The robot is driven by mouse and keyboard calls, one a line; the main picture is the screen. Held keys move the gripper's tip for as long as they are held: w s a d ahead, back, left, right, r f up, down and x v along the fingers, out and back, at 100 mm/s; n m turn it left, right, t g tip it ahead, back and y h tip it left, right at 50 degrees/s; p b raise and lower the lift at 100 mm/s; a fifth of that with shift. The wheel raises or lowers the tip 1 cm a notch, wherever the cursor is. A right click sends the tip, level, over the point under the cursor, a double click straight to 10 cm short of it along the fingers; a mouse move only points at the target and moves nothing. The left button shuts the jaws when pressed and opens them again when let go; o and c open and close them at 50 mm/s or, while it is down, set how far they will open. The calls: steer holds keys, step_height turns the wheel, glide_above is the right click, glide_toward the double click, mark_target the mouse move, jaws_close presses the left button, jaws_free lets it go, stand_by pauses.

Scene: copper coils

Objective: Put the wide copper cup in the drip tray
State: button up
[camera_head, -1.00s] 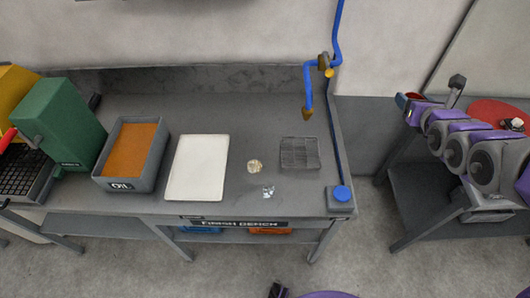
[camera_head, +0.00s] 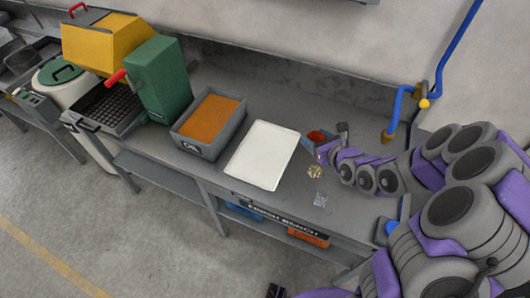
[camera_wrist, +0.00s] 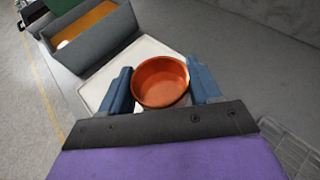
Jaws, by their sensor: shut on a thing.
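The wide copper cup (camera_wrist: 160,80) is round, open-topped and orange-brown, and its empty inside shows in the wrist view. My gripper (camera_wrist: 162,84) is shut on it, with one blue finger on each side. In the head view the cup (camera_head: 317,136) is held by my gripper (camera_head: 321,147) above the bench, just right of a pale, flat rectangular tray (camera_head: 262,155). The pale tray (camera_wrist: 150,50) also shows behind the cup in the wrist view, partly hidden by the cup and fingers. I cannot tell from its look whether this is the drip tray.
A grey oil bin (camera_head: 205,146) with orange contents stands left of the pale tray. A green and yellow machine (camera_head: 160,80) is farther left. Small coils (camera_head: 315,172) and a clear piece (camera_head: 320,199) lie near my arm. A wire grid (camera_wrist: 290,152) lies right. A blue pipe (camera_head: 440,75) rises behind.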

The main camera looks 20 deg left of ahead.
steer(key=s+a+f+n+g, duration=0.1)
steer(key=s+a+f, duration=0.2)
steer(key=f, duration=0.1)
steer(key=s+a+f+n+g+y, duration=0.1)
steer(key=s+a+f, duration=0.3)
steer(key=s+a+f+n+g+y, duration=0.1)
steer(key=s+a+f, duration=0.2)
steer(key=s+a, duration=0.1)
steer(key=shift+s+f, duration=0.15)
steer(key=shift+f, duration=0.25)
steer(key=b, duration=0.2)
glide_above(265, 153)
steer(key=shift+a+f, duration=0.1)
steer(key=shift+f, duration=0.65)
steer(key=shift+a+f, duration=0.1)
steer(key=shift+f, duration=0.05)
step_height(265, 153, down, 3)
steer(key=shift+f, duration=0.2)
steer(key=shift+r, duration=0.1)
steer(key=o, duration=1.1)
steer(key=shift+o, duration=0.2)
